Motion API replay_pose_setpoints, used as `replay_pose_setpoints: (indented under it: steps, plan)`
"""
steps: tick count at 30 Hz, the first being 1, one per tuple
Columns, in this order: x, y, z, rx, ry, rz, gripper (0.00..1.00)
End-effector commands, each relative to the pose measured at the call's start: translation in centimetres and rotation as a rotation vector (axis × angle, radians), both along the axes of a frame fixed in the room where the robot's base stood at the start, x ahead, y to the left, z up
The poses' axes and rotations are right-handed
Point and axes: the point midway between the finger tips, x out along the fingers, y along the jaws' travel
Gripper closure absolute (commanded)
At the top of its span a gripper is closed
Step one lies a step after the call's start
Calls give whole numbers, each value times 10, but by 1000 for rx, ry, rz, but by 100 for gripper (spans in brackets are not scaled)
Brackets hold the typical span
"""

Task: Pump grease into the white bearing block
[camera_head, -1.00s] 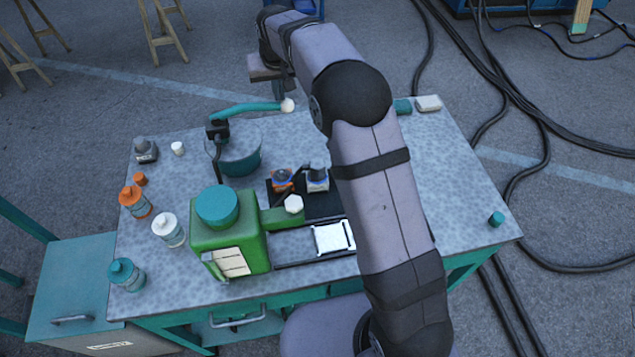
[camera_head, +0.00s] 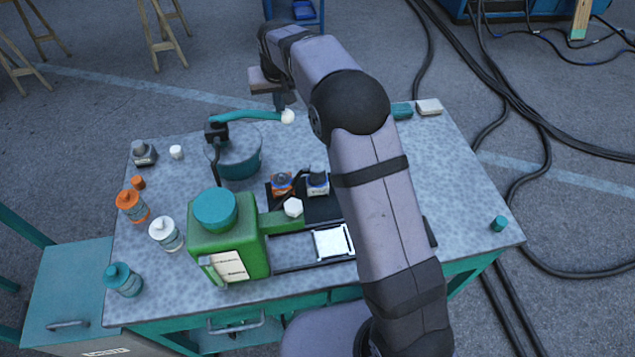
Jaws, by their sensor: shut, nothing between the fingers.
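The grease pump is a teal bucket (camera_head: 238,163) with a black head (camera_head: 215,131) at the back left of the table. Its teal lever (camera_head: 250,116) reaches right, slightly raised, to a white knob (camera_head: 288,117). My gripper (camera_head: 286,101) is shut and empty, pointing down right over the knob end; whether it touches is hard to tell. A block with a whitish body (camera_head: 318,184), seemingly the white bearing block, sits on a black plate beside an orange block (camera_head: 281,184). A dark nozzle or hose end lies between the blocks; its exact contact is unclear.
A green machine (camera_head: 228,237) with a white hex knob (camera_head: 293,207) stands in front. Orange (camera_head: 132,206), white (camera_head: 166,234) and teal (camera_head: 123,279) bottles line the left side. My arm crosses the table's right half, hiding part of it.

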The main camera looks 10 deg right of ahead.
Motion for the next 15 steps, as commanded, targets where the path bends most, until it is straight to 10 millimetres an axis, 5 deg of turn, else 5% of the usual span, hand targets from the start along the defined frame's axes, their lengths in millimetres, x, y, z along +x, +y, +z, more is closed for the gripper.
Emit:
replay_pose_setpoints:
  steps: [15]
  plan:
    - [-1,-1,60,-2,3,-1,100]
